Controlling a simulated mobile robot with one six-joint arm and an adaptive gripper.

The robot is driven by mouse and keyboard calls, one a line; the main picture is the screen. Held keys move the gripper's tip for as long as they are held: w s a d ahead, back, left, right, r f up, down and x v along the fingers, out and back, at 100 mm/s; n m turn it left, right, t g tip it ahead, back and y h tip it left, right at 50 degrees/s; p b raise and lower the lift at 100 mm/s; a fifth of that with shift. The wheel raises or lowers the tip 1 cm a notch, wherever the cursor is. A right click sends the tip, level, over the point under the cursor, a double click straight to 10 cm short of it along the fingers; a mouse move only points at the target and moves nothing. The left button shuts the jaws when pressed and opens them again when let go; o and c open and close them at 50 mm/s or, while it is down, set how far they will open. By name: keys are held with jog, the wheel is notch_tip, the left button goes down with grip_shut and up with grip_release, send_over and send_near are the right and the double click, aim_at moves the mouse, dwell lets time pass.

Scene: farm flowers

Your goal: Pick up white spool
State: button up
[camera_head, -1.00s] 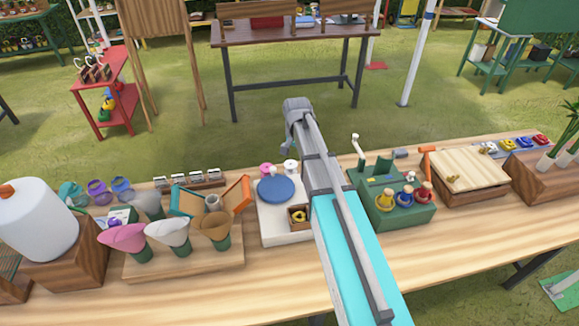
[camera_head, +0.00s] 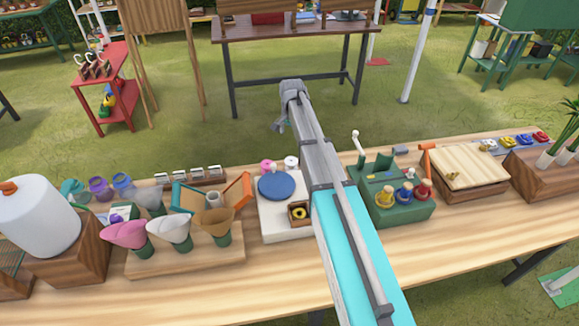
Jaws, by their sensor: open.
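The white spool (camera_head: 291,162) stands at the back edge of the white board on the wooden table, just right of a pink spool (camera_head: 267,167) and behind the blue disc (camera_head: 276,187). My gripper (camera_head: 280,126) is at the far end of my outstretched arm, beyond the table's back edge over the grass in the picture. It looks small and partly hidden by the wrist. Its jaws are open, and nothing shows between them. It is apart from the white spool, which is fully in view just left of my arm.
A green stand (camera_head: 398,207) with yellow, blue and red items is right of my arm. Paper cones (camera_head: 172,232) stand in a wooden holder on the left. A small box with a yellow ring (camera_head: 300,212) sits at the board's front. A wooden board (camera_head: 463,166) lies farther right.

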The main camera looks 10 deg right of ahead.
aim_at(292, 160)
jog(key=shift+f+b, duration=3.9)
jog(key=shift+f, duration=0.15)
jog(key=shift+f, duration=0.1)
jog(key=f+b, duration=0.3)
jog(key=shift+s+f, duration=0.15)
jog(key=shift+s, duration=0.25)
jog(key=shift+f+b, duration=0.9)
jog(key=shift+b, duration=0.2)
jog(key=c, duration=0.9)
